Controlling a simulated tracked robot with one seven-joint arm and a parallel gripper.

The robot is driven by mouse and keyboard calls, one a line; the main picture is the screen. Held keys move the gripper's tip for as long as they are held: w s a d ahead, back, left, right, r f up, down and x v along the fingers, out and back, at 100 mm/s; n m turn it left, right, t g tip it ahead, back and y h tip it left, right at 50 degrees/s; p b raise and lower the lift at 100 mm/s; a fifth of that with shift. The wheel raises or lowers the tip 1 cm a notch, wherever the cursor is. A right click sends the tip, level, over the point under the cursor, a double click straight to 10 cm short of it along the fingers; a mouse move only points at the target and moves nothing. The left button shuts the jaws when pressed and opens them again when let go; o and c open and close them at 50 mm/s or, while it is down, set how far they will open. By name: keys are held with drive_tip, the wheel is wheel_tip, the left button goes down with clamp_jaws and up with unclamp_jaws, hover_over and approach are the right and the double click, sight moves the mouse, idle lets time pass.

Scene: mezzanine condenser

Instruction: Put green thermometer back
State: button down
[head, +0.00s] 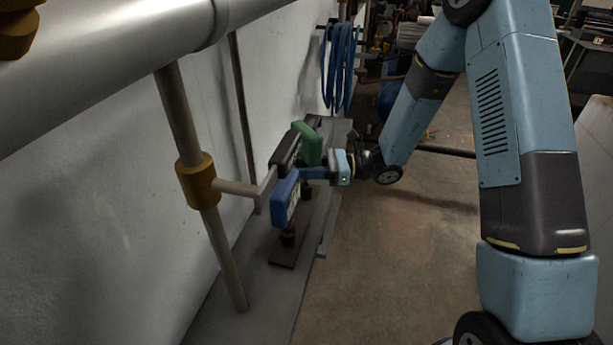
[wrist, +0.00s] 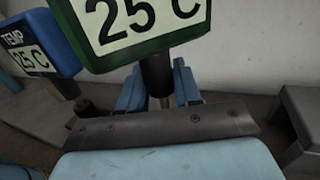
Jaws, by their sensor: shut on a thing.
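The green thermometer (wrist: 140,25) fills the top of the wrist view, its display reading "25 C". Its dark stem (wrist: 157,78) stands between the blue fingers of my gripper (wrist: 158,92), which is shut on it. In the head view the green thermometer (head: 311,146) shows just above and behind my gripper (head: 312,173). The blue thermometer (head: 285,200) stands nearer the camera, left of my gripper; in the wrist view it is at the left (wrist: 42,50), with a "TEMP 25 C" display. The lower end of the green thermometer's stem is hidden.
A dark narrow base plate (head: 287,250) lies under the thermometers on a grey ledge (head: 245,275). A vertical pipe with a brass collar (head: 196,180) stands at the left, beside a pale wall. A blue hose coil (head: 340,65) hangs behind. The floor to the right is open.

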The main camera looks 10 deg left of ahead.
wheel_tip(320, 180, down, 3)
drive_tip(key=shift+r, duration=0.15)
drive_tip(key=c, duration=0.8)
unclamp_jaws()
drive_tip(key=v, duration=1.2)
